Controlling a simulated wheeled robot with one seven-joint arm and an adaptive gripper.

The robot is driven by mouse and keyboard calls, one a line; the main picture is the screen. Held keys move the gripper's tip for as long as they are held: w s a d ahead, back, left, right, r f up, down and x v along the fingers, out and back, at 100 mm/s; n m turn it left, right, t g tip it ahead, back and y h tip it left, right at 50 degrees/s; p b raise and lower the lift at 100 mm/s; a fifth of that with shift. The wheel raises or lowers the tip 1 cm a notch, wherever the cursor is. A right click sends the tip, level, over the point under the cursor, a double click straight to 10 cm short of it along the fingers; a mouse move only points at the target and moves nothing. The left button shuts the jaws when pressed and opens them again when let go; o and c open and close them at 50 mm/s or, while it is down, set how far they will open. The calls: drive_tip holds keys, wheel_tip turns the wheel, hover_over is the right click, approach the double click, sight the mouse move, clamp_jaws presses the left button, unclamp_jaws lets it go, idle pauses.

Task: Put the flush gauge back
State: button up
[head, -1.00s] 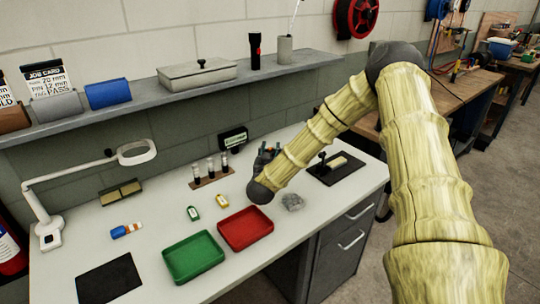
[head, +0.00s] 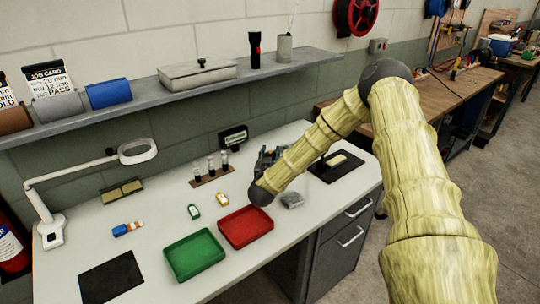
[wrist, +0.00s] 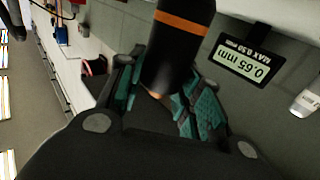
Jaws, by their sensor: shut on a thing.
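My gripper (head: 268,156) is over the back right of the white bench, partly hidden behind my own forearm in the head view. In the wrist view its teal-padded fingers (wrist: 160,97) are shut on a dark cylinder with an orange band (wrist: 183,22), which looks to be the flush gauge. The cylinder's far end runs out of the picture. In the head view I cannot make the held gauge out clearly. A small readout (head: 233,137) stands at the wall; in the wrist view the readout (wrist: 246,56) shows 0.65 mm, max 0.50 mm.
A red tray (head: 246,245) and a green tray (head: 194,277) lie in front. A black mat (head: 346,174) with a pale block lies right. A grey lump (head: 291,201) is near my forearm.

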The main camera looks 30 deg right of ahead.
drive_tip(key=o, duration=0.6)
drive_tip(key=shift+f, duration=0.1)
drive_tip(key=o, duration=0.4)
drive_tip(key=shift+b+v, duration=0.85)
drive_tip(key=shift+v, duration=2.95)
